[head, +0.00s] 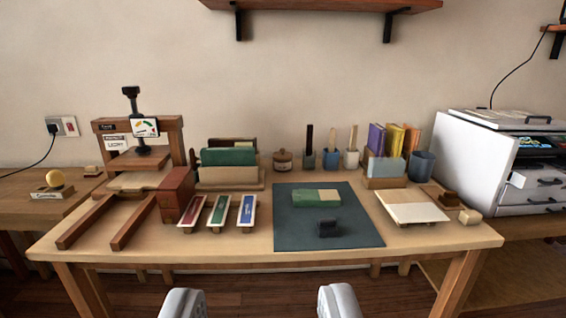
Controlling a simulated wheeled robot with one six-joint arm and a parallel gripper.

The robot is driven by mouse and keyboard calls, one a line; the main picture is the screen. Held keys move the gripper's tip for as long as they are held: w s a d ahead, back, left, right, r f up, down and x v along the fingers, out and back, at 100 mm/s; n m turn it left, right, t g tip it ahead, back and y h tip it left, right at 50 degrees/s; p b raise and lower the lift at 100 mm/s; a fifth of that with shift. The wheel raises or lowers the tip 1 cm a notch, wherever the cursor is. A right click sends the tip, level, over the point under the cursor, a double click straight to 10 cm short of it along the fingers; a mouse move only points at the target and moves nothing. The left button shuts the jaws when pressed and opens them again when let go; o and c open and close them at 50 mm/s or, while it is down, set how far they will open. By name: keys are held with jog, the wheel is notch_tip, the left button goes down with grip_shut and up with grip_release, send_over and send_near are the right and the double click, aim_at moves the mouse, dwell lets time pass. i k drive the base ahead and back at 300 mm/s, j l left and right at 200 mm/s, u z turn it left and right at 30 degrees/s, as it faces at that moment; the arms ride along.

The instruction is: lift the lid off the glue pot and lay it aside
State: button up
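A small round brown pot (283,165) with a pale label stands at the back middle of the wooden table, and I take it for the glue pot. Its lid (283,153) sits on top with a small knob. My gripper (261,300) shows as two grey fingers at the bottom edge, wide apart with nothing between them. It is well short of the pot, in front of the table's near edge.
A dark cutting mat (290,232) bears a green book (316,197) and a small black block (328,228). Tool holders stand right of the pot, a book rack (230,176) left of it. A wooden press (140,150) fills the left. Bare table (420,237) shows at front right.

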aim_at(282, 154)
jog(key=i+l, duration=0.15)
jog(key=i, duration=0.95)
jog(key=i+l, duration=0.1)
jog(key=i, duration=1)
